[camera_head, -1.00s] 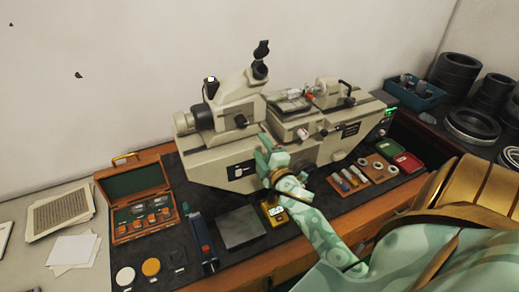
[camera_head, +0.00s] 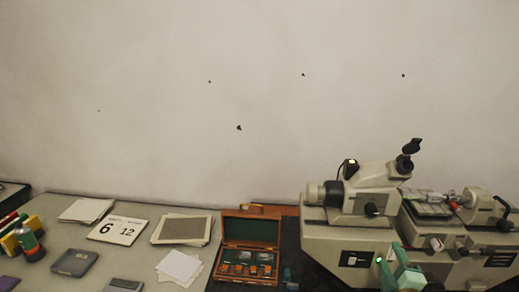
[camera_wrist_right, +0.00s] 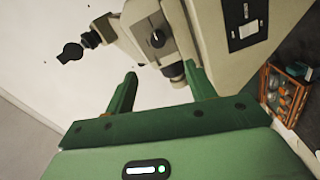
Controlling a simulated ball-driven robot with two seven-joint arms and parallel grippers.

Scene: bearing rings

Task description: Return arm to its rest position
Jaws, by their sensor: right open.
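My right gripper (camera_head: 391,258), pale green, shows at the bottom edge of the head view, in front of the cream measuring microscope (camera_head: 345,240). In the right wrist view its two dark green fingers (camera_wrist_right: 160,70) stand apart with nothing between them. The microscope (camera_wrist_right: 225,45) fills the space beyond the fingers there. I cannot tell how far the fingers are from it. Most of my right arm is outside the head view. My left gripper is not in view.
An open wooden case (camera_head: 249,231) stands left of the microscope; it also shows in the right wrist view (camera_wrist_right: 284,92).

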